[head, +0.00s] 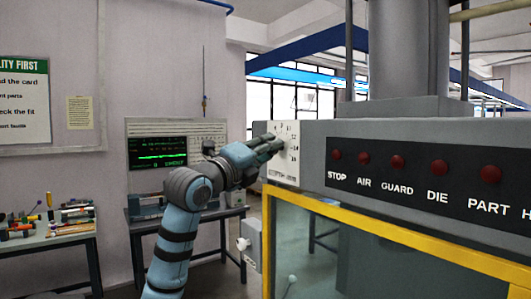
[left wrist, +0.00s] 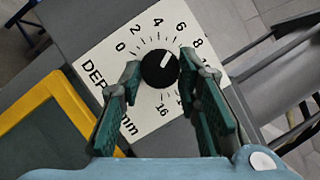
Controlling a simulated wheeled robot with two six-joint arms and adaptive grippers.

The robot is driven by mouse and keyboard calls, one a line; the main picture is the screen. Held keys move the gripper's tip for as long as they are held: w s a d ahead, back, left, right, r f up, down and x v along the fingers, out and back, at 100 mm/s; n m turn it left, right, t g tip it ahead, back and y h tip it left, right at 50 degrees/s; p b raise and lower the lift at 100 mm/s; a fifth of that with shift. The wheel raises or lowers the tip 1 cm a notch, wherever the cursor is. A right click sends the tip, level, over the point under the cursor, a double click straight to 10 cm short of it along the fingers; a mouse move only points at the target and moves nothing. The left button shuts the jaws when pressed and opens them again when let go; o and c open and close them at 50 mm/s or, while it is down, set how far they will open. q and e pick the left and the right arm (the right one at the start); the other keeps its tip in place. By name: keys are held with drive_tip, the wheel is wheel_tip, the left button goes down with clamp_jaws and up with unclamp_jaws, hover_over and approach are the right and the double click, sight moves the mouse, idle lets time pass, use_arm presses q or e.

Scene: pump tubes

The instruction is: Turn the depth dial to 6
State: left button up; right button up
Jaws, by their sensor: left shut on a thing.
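The depth dial is a black round knob (left wrist: 153,74) on a white plate (left wrist: 100,60) printed with numbers and "DEPTH mm". Its white pointer mark faces up and to the right in the left wrist view, roughly toward the 6. My left gripper (left wrist: 160,66) is shut on the knob, one green-padded finger on each side. In the head view the plate (head: 293,167) is on the left end of the grey machine, and my left gripper (head: 273,143) reaches it from the left and hides the knob. My right gripper is not in view.
The grey machine carries a dark panel with several red lamps (head: 397,162) right of the dial. A yellow-framed guard (head: 390,240) is below. A bench with tools (head: 45,238) stands at the far left, and a green-trace display (head: 157,152) is behind my left arm.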

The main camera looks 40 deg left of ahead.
use_arm(q)
drive_tip(key=shift+r+n, duration=0.15)
drive_tip(key=shift+n, duration=0.15)
drive_tip(key=o, duration=1.2)
drive_tip(key=v, duration=0.7)
drive_tip(key=shift+s, duration=0.25)
drive_tip(key=shift+w, duration=0.1)
